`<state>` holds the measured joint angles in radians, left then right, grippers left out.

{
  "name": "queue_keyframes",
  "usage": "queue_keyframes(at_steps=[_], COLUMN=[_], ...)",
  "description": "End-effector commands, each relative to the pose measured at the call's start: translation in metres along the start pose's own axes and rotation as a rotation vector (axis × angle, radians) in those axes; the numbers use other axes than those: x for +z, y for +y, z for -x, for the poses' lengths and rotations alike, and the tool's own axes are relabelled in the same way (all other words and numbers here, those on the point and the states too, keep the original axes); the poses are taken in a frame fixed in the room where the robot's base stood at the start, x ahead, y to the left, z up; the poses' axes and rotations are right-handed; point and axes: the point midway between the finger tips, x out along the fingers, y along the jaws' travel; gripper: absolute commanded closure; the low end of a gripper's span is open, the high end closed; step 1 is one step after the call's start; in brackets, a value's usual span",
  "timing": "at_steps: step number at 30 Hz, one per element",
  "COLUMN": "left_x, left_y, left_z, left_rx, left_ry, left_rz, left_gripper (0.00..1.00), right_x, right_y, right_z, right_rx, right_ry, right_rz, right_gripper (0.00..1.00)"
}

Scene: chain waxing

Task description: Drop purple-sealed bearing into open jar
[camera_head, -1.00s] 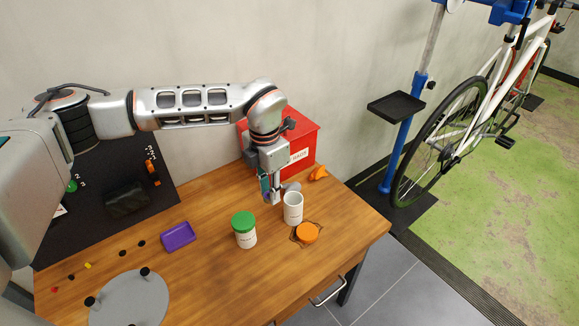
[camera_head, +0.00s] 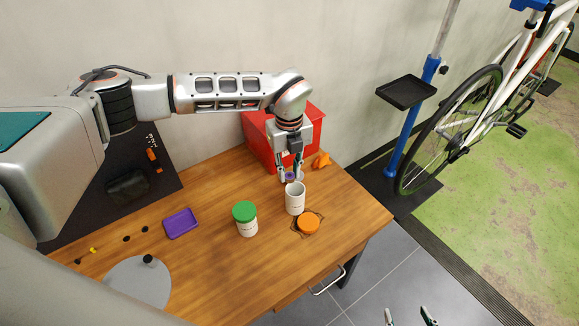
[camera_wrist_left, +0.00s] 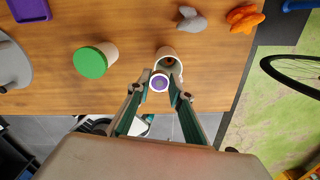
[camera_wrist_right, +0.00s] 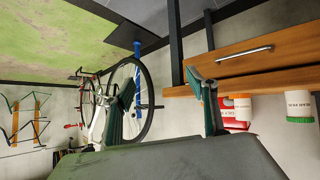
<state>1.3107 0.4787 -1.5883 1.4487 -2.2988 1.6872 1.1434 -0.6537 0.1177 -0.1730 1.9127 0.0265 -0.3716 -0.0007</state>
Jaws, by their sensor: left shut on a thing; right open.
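My left gripper (camera_head: 291,177) is shut on the purple-sealed bearing (camera_wrist_left: 159,83), a small ring with a purple face, which also shows in the head view (camera_head: 290,176). The open jar (camera_head: 295,200) is white, upright and lidless on the table. In the head view the bearing is just behind and above its rim. In the left wrist view the bearing overlaps the near edge of the jar's mouth (camera_wrist_left: 169,64); I cannot tell its exact height. My right gripper (camera_head: 409,318) is open and empty, low beyond the table's right front edge; its fingers show in the right wrist view (camera_wrist_right: 168,105).
A green-lidded jar (camera_head: 246,219) stands left of the open jar. An orange lid (camera_head: 308,224) lies at its front right. A purple tray (camera_head: 181,223), red box (camera_head: 258,142), orange object (camera_head: 321,160) and grey lump (camera_wrist_left: 191,19) are around. Bare wood lies in front.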

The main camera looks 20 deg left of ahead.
Motion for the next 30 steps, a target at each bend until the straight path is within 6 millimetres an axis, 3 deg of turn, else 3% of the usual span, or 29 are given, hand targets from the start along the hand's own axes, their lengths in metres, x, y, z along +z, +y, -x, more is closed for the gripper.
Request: queue_keyframes(at_steps=[8, 13, 18, 24, 25, 27, 30], left_x=[0.0, 0.0, 0.0, 0.0, 0.0, 0.0, 0.0], left_y=[0.0, 0.0, 0.0, 0.0, 0.0, 0.0, 0.0], left_z=[-0.03, -0.048, -0.054, -0.053, -0.053, -0.053, -0.053], left_rx=[0.0, 0.0, -0.001, -0.001, -0.001, -0.001, -0.001], left_ry=[0.0, 0.0, 0.0, 0.0, 0.0, 0.0, 0.0], left_rz=[-0.002, -0.003, -0.004, -0.004, -0.004, -0.004, -0.004], left_gripper=[1.0, 1.0, 1.0, 1.0, 0.77, 0.6, 0.6], right_x=[0.007, -0.002, -0.017, -0.02, -0.02, -0.019, -0.017], right_y=[-0.003, -0.013, -0.018, -0.017, -0.017, -0.017, -0.016], right_z=[-0.005, -0.009, -0.01, -0.009, -0.009, -0.009, -0.01], right_rx=[-0.003, -0.022, -0.034, -0.034, -0.033, -0.032, -0.032], right_ry=[0.003, 0.037, 0.068, 0.073, 0.073, 0.071, 0.067], right_rz=[-0.002, 0.005, 0.009, 0.01, 0.01, 0.01, 0.011], right_gripper=[0.42, 0.42, 0.42, 0.42, 0.42, 0.42, 0.42])
